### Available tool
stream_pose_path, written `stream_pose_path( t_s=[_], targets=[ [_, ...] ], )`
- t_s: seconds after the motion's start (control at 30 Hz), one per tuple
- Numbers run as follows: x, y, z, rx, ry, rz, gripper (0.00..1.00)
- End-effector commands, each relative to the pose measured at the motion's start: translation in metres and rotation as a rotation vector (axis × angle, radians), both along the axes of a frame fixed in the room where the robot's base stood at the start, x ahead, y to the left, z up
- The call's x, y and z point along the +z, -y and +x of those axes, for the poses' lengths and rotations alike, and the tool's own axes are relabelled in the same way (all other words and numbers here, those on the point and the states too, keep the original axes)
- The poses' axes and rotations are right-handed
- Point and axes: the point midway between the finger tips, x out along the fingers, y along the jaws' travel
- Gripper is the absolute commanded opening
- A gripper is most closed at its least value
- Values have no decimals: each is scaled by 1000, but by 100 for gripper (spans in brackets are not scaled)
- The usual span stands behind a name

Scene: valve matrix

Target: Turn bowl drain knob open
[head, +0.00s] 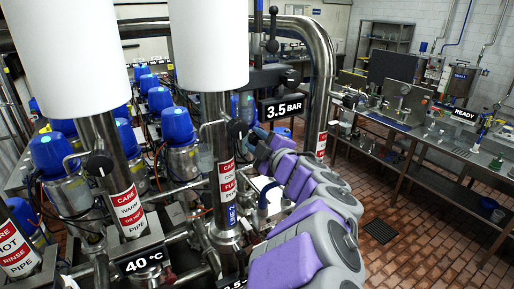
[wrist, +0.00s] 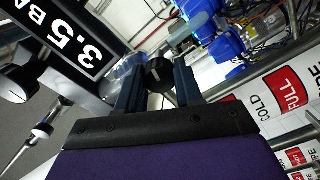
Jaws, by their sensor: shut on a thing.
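A black round knob (wrist: 159,74) with a pale pointer line sits between the two blue-grey fingers of my gripper (wrist: 158,84) in the wrist view. My gripper is shut on this knob. No label naming it as the bowl drain knob is legible. In the head view my gripper (head: 256,137) is beside the upper steel pipework, just below the 3.5 BAR sign (head: 281,106). A black knob (head: 237,130) shows there just left of the fingers. The finger contact is too small to make out in the head view.
Labelled steel pipes (head: 226,182) with white cylinders above stand close left of my arm. Another black knob (head: 98,163) is on the left pipe. Blue-capped valves (head: 53,153) crowd behind. A workbench (head: 430,135) stands at right, with open tiled floor (head: 400,235) before it.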

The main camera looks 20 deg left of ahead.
Motion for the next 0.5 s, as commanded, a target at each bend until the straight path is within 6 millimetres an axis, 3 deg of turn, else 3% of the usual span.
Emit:
stream_pose_path(
  t_s=[0.5],
  targets=[
    [-8, -1, 0, 1, 203, -190, 5]
  ],
)
